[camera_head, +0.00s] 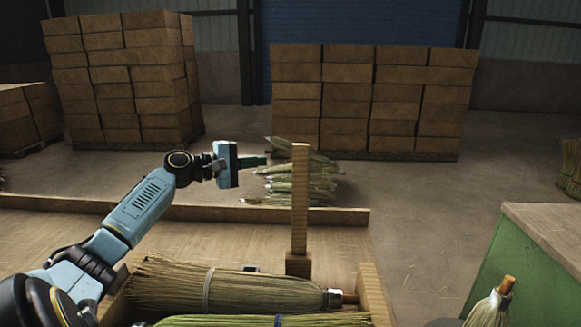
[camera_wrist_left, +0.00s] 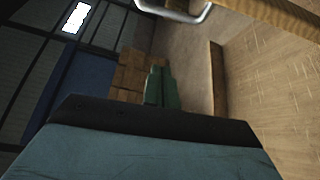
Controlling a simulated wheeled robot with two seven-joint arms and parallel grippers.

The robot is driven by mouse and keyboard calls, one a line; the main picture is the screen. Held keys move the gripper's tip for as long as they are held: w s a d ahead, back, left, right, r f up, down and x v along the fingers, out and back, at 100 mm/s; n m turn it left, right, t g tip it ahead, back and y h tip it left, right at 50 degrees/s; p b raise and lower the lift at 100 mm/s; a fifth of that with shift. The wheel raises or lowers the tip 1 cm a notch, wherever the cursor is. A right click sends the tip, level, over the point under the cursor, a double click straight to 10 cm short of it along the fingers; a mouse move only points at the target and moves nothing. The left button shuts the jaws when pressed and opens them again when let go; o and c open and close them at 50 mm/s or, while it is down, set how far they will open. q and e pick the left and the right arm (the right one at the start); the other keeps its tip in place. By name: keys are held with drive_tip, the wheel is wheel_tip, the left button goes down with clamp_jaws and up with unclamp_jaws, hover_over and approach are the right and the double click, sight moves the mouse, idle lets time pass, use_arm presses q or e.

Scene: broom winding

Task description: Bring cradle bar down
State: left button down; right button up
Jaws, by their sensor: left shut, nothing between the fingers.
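The cradle bar (camera_head: 300,200) looks to be the wooden bar standing upright on a small wooden block at the right part of the bench. My left gripper (camera_head: 254,160) is in the air to the left of the bar's upper part, its green fingers pointing at it. The fingers are closed and empty, and look apart from the bar. In the left wrist view the shut fingers (camera_wrist_left: 160,88) show ahead, with a wooden piece (camera_wrist_left: 285,15) at the top right, likely the bar. My right gripper is out of view.
A straw broom (camera_head: 225,292) lies in the wooden cradle, another in front of it. The bench (camera_head: 200,232) has a raised far rim. Broom bundles (camera_head: 310,180) lie on the floor behind. A metal handle (camera_wrist_left: 180,12) shows in the wrist view. A green-sided table (camera_head: 530,270) stands right.

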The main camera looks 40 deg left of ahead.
use_arm(q)
drive_tip(key=w+d+p, duration=0.2)
drive_tip(key=w+d, duration=0.4)
drive_tip(key=shift+w, duration=0.15)
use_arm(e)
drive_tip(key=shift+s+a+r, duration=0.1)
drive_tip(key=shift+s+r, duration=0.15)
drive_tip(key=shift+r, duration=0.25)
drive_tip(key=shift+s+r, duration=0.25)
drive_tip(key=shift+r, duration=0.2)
use_arm(q)
drive_tip(key=shift+d, duration=0.25)
